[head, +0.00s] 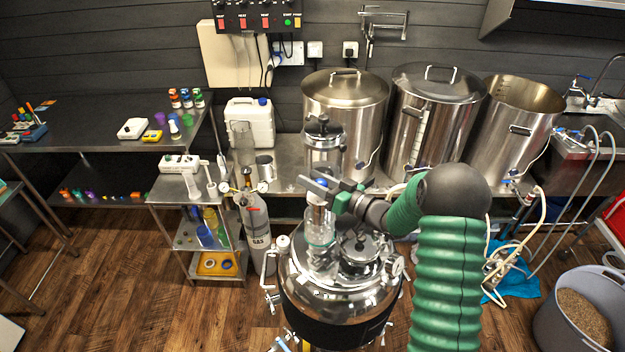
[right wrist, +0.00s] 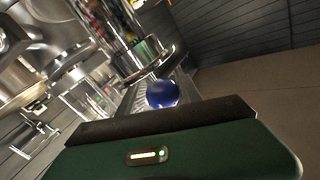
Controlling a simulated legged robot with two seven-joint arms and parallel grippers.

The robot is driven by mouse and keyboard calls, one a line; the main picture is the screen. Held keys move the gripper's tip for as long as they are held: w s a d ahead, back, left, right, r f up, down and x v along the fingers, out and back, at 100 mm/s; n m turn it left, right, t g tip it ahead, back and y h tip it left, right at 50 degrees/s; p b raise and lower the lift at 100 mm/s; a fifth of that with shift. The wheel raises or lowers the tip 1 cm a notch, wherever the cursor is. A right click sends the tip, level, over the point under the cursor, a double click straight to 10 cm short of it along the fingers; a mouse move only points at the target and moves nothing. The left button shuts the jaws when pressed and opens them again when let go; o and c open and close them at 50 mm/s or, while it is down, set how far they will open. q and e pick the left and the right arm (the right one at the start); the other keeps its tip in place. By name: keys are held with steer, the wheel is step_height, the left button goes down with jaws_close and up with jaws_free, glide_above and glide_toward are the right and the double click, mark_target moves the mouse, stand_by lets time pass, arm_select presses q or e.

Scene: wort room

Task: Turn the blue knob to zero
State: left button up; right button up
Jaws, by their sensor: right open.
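A round blue knob (right wrist: 162,95) shows in the right wrist view, just beyond the dark front edge of my right gripper. In the head view a small blue patch (head: 321,182) shows beside the gripper, at the upper part of the clear glass column on the steel vessel; I cannot tell for sure that it is the same knob. My right gripper (head: 326,188) is open next to this column. The fingertips are hard to make out, and whether they touch the knob cannot be told. Any marking of zero is not visible. My left gripper is out of view.
The lidded steel vessel (head: 340,285) with clamps and a gauge stands below the gripper. A grey gas cylinder (head: 255,225) and a small shelf cart (head: 195,200) stand to its left. Large steel pots (head: 345,110) line the bench behind. A grey bin (head: 565,320) is at right.

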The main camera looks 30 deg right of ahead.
steer(key=shift+s+d+f, duration=0.1)
steer(key=shift+s+d, duration=0.05)
steer(key=b+v, duration=0.5)
steer(key=v, duration=1.1)
steer(key=shift+s+d, duration=0.15)
